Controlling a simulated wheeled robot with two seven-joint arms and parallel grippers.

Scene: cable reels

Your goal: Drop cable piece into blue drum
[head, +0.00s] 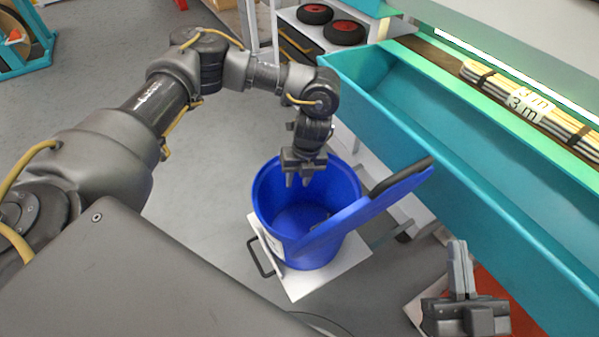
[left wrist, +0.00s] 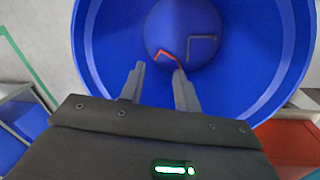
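The blue drum (head: 330,238) stands upright with its blue lid (head: 365,212) tilted up at its right side. My left gripper (head: 298,180) points down over the drum's opening, its fingers apart. In the left wrist view, my left gripper (left wrist: 158,70) shows nothing clasped between its fingers. Beyond the fingertips, a bent orange-red cable piece (left wrist: 166,53) and a bent grey piece (left wrist: 203,38) appear against the drum's bottom. The orange-red piece's lower end is close to one fingertip in the picture. My right gripper (head: 459,243) is away from the drum, its fingers together, with nothing visible in them.
The drum stands on a white platform (head: 310,285) with a black handle. A long teal trough (head: 450,140) runs along the right, with bundled rods marked 3 m (head: 520,100) behind it. Black wheels with red hubs (head: 344,32) lie on a shelf. Grey floor is clear left of the drum.

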